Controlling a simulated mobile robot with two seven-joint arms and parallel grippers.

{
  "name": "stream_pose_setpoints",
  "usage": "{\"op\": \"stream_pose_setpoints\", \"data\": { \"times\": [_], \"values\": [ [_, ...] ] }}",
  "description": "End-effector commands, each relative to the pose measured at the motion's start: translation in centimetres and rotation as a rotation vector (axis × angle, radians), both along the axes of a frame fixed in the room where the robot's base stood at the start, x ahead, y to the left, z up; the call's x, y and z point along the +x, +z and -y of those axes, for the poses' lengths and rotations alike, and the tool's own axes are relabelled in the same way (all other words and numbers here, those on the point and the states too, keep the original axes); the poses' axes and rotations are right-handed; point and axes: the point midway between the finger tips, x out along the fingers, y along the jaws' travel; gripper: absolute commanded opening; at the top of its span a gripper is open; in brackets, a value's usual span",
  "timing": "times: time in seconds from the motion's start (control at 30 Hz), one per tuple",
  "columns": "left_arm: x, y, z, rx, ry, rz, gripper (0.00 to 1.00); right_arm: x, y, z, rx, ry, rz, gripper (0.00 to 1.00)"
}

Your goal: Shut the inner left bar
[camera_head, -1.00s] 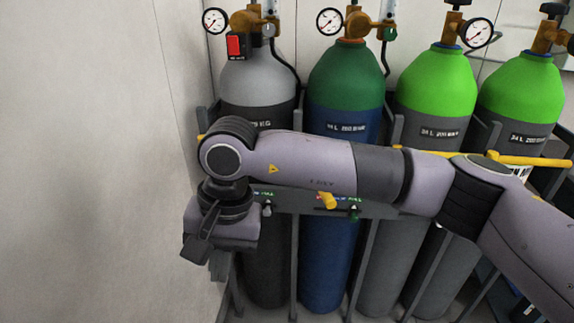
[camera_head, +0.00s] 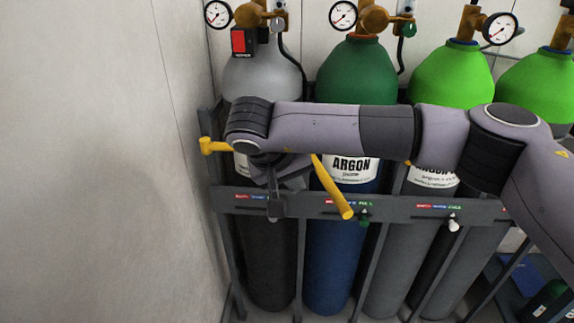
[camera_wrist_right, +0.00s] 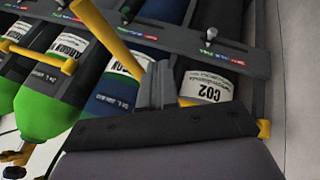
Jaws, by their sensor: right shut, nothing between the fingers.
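A yellow bar (camera_head: 332,187) in front of the blue argon cylinder with the green top (camera_head: 356,75) slants out from the rack toward the camera, so it stands open. In the wrist view this bar (camera_wrist_right: 105,38) passes close to my fingers; I cannot tell whether they touch. My right gripper (camera_head: 276,208) is shut and empty, pointing down in front of the grey CO2 cylinder, left of the open bar. Its fingers show in the wrist view (camera_wrist_right: 156,85). Another yellow bar (camera_head: 208,146) shows its end at far left; my arm hides most of it. My left gripper is out of view.
The rack's grey rail (camera_head: 400,208) with small latches runs across the cylinders. Two bright green-topped cylinders (camera_head: 450,75) stand at right. A bare wall (camera_head: 100,160) closes off the left side. Gauges and valves sit on top.

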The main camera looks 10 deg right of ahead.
Motion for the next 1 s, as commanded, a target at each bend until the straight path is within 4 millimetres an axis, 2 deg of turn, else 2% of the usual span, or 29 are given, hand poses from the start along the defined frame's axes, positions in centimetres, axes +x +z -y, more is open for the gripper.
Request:
{"op": "stream_pose_setpoints", "data": {
  "times": [0.07,0.2,0.37,1.0],
  "values": [
    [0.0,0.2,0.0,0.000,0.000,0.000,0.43,0.6,-1.3,0.8,0.000,-0.005,-0.003,0.00],
    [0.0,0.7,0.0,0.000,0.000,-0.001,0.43,0.6,-1.4,2.8,0.001,-0.004,-0.002,0.00],
    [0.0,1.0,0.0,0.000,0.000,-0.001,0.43,0.8,-1.6,4.1,0.001,-0.002,0.000,0.00],
    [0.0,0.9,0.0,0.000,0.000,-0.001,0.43,0.7,-1.8,4.7,0.002,0.016,0.001,0.00]
  ]
}}
